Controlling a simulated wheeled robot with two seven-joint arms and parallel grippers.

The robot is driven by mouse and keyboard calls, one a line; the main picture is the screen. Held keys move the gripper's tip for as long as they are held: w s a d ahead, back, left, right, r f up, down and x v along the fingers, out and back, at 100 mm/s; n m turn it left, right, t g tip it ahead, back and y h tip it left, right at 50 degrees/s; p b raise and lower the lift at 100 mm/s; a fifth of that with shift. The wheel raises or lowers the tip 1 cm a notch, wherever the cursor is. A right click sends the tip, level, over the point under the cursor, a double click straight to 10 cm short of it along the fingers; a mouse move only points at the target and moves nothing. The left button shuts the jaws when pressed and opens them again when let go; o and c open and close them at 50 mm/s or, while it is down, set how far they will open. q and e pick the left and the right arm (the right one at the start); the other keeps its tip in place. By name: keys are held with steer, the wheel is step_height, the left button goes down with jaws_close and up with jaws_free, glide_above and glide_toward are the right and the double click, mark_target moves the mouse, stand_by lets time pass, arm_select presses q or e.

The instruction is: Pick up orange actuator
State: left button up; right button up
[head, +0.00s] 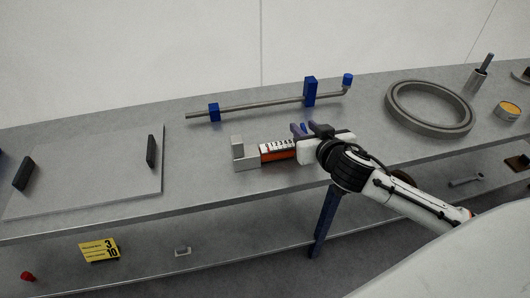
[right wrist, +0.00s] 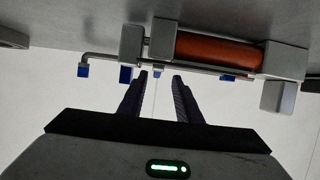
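The orange actuator (head: 279,155) lies on the grey upper shelf with a light grey block (head: 243,153) at its left end and a white numbered strip along its top. In the right wrist view the orange cylinder (right wrist: 218,50) sits between grey end blocks, up and right of the fingers. My right gripper (head: 302,129) has its dark blue fingers over the actuator's right end in the head view, hiding part of it. In the right wrist view my right gripper (right wrist: 160,75) is open, with nothing between the fingertips. My left gripper is not in view.
A metal pipe with blue clamps (head: 263,104) lies behind the actuator. A grey plate (head: 90,173) with two dark handles is at left. A grey ring (head: 430,108) and an orange-topped can (head: 507,111) are at right.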

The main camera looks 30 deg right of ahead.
steer(key=x, duration=0.2)
steer(key=b+x, duration=0.1)
steer(key=x, duration=0.2)
steer(key=b+x, duration=0.1)
steer(key=x, duration=0.2)
steer(key=shift+s+d+f, duration=0.15)
steer(key=shift+d+f, duration=0.15)
jaws_close()
stand_by(1.0)
steer(key=shift+r, duration=0.2)
